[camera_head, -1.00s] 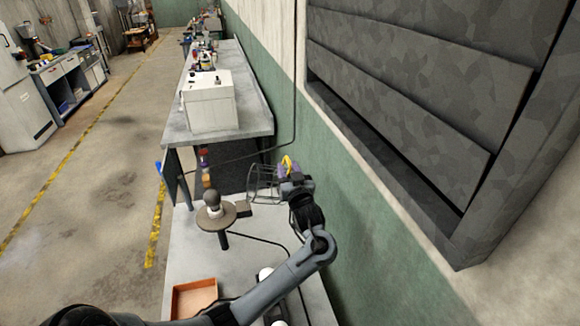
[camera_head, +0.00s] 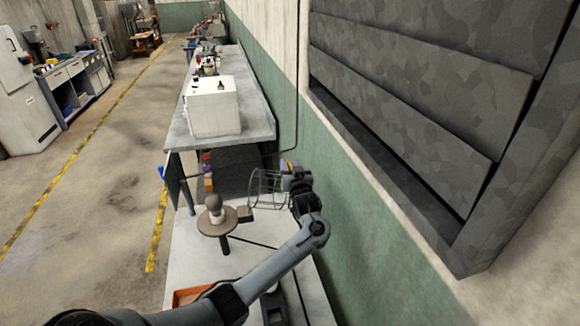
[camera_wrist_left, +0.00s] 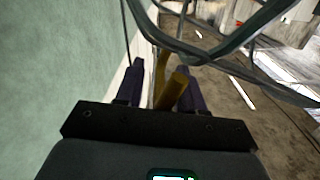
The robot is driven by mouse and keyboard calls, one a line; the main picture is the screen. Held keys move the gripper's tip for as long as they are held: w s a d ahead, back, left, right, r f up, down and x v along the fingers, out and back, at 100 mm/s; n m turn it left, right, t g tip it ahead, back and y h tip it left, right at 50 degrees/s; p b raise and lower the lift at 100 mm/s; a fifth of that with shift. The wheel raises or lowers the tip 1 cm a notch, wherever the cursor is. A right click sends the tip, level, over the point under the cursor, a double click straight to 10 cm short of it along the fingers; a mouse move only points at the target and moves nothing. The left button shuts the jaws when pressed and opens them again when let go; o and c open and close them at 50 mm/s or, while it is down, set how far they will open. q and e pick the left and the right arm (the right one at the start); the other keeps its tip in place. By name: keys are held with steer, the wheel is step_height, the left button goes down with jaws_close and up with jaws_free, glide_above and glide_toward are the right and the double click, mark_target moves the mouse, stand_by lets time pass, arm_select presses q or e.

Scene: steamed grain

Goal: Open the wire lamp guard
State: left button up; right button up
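The wire lamp guard (camera_head: 266,188) is a grey wire cage. It stands swung out to the right of the bulb (camera_head: 214,208), clear of it, with its lower edge by a dark block on the round lamp base (camera_head: 220,224). My left gripper (camera_head: 291,168) is at the guard's right side. In the left wrist view, the fingers (camera_wrist_left: 161,72) are apart, with a yellow handle (camera_wrist_left: 174,90) between them, close to the right finger; contact is unclear. Guard wires (camera_wrist_left: 215,52) cross above. My right gripper is not in view.
The lamp stands on a pale bench (camera_head: 190,262) with an orange tray (camera_head: 190,297) at the near left. A green wall (camera_head: 345,225) runs close along the right. A white box (camera_head: 212,106) stands on the far bench.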

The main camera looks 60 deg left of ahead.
arm_select(q)
steer(key=shift+w+a, duration=0.1)
steer(key=shift+a, duration=0.05)
jaws_close()
stand_by(0.4)
